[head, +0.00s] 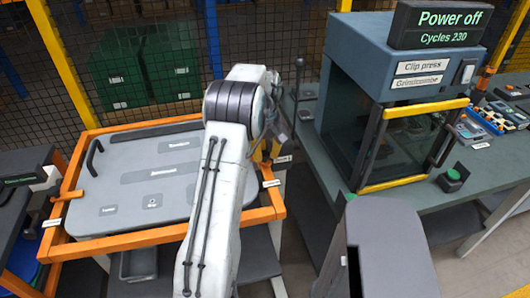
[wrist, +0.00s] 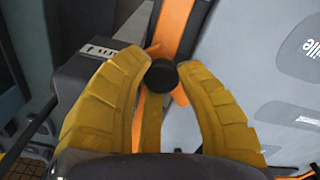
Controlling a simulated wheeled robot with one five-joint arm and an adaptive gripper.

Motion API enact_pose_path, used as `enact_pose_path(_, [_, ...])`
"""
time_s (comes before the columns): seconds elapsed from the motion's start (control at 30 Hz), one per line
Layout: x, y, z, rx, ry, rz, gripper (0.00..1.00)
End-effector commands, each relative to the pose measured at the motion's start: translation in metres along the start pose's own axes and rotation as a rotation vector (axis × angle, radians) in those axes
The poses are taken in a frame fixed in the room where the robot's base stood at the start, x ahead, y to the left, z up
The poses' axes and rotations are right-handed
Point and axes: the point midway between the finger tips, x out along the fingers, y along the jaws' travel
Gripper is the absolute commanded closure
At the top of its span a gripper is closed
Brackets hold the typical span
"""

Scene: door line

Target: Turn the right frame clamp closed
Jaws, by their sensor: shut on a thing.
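The right frame clamp shows in the wrist view as a round black knob (wrist: 162,76) with an orange piece beside it. My gripper (wrist: 163,62) has its yellow fingers closed around the knob, one on each side. In the head view my gripper (head: 267,151) is at the right side of the orange frame (head: 160,237), mostly behind my white arm. The clamp there is largely hidden, so I cannot tell its angle. The grey door panel (head: 135,215) lies in the frame. It also shows at the right in the wrist view (wrist: 270,100).
Another orange clamp (head: 68,196) sits on the frame's left edge. The clip press (head: 350,115), with a yellow-edged glass door and a "Power off" sign (head: 440,25), stands on a bench to the right. A wire fence with green bins (head: 145,65) is behind.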

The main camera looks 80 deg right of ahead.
Motion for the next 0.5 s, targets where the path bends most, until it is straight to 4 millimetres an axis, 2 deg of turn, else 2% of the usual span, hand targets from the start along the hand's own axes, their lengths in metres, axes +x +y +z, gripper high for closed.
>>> enact_pose_path(0.5, [0.0045,-0.0016,0.0036,-0.325,-0.008,-0.017,1.00])
